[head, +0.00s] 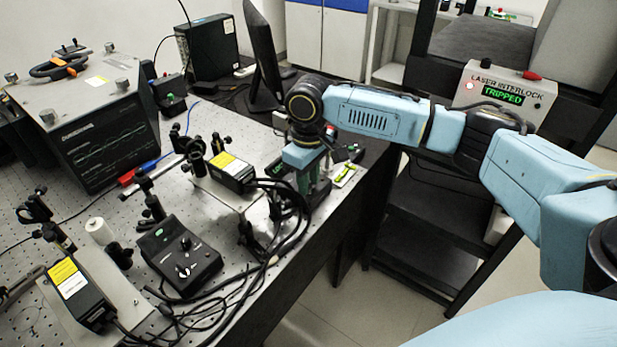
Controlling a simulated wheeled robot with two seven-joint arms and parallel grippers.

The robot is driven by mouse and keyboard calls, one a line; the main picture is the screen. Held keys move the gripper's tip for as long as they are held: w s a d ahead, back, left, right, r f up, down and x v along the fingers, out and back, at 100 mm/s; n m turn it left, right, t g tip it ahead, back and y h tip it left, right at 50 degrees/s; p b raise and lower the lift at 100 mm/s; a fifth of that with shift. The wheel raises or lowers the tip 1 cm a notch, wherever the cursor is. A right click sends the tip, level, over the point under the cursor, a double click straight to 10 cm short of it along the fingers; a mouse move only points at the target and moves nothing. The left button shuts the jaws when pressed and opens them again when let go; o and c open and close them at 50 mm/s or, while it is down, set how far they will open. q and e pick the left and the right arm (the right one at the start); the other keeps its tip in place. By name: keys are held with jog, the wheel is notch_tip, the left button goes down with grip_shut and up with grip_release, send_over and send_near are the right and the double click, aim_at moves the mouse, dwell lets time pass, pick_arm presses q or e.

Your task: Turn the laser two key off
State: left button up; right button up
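My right arm reaches in from the right, and its gripper (308,188) points down over the bench's right edge. The fingers are dark and small, and I cannot tell whether they are open or shut. A second control box (344,172) sits there, mostly hidden behind my wrist and gripper; its key is not visible. Another black control box (178,257) with a key switch (184,270) and a small green light stands nearer, clear of the gripper. I cannot read which box belongs to laser two. My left gripper is not in view.
Two laser heads with yellow labels (231,167) (70,278) stand on the perforated bench. Loose black cables (268,262) run along its front edge. A monitor (262,55) stands behind. The interlock box (503,92) reads "TRIPPED" with a red light. An oscilloscope-like unit (103,143) stands at left.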

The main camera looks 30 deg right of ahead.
grip_shut()
jog(key=shift+r+n+p, duration=0.15)
jog(key=shift+n+p, duration=0.15)
jog(key=shift+p, duration=0.55)
jog(key=n+p, duration=0.6)
jog(key=p, duration=0.3)
jog(key=shift+n, duration=0.3)
jog(key=n+p, duration=0.2)
jog(key=shift+n, duration=0.3)
jog(key=n+p, duration=0.1)
jog(key=n, duration=0.1)
jog(key=shift+n, duration=0.4)
jog(key=shift+n+p, duration=0.45)
jog(key=shift+n, duration=0.75)
jog(key=shift+a+n, duration=0.1)
jog(key=shift+n, duration=1.2)
jog(key=shift+o, duration=1.8)
grip_release()
